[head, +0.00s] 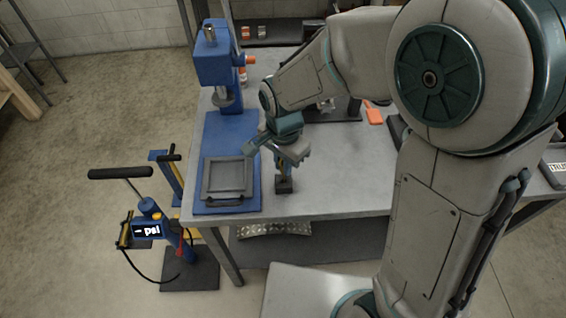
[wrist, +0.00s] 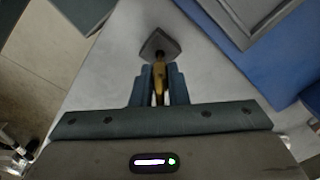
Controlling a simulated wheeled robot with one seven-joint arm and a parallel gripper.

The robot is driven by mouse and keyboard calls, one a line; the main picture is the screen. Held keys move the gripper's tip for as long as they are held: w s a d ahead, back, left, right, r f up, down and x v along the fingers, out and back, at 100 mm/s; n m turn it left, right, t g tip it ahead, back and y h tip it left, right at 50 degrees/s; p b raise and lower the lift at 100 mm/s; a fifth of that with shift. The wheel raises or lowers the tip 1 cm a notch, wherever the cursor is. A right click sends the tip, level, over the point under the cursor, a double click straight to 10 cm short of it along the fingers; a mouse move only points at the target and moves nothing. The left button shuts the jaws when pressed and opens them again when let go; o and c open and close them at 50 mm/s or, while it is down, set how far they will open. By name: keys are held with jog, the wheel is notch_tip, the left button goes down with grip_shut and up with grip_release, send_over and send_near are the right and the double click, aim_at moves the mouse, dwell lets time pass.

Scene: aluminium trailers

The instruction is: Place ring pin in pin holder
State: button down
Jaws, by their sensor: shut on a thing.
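My gripper (head: 285,161) is over the front part of the grey table, just above a small dark block, the pin holder (head: 284,186). In the wrist view my gripper's blue fingers (wrist: 158,84) are shut on a thin brass-coloured ring pin (wrist: 159,82). The pin's far end meets the dark pin holder (wrist: 160,45), which shows as a tilted square. I cannot tell how deep the pin sits in it. In the head view the pin is mostly hidden by my gripper.
A blue press (head: 213,60) with a grey framed tray (head: 228,180) stands close on the left. The table's front edge (head: 330,216) is near the holder. An orange item (head: 373,114) lies farther back. Bare tabletop (head: 345,165) is right of the holder.

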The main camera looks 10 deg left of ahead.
jog(key=shift+f, duration=0.45)
jog(key=shift+f, duration=0.15)
jog(key=c, duration=1.4)
grip_release()
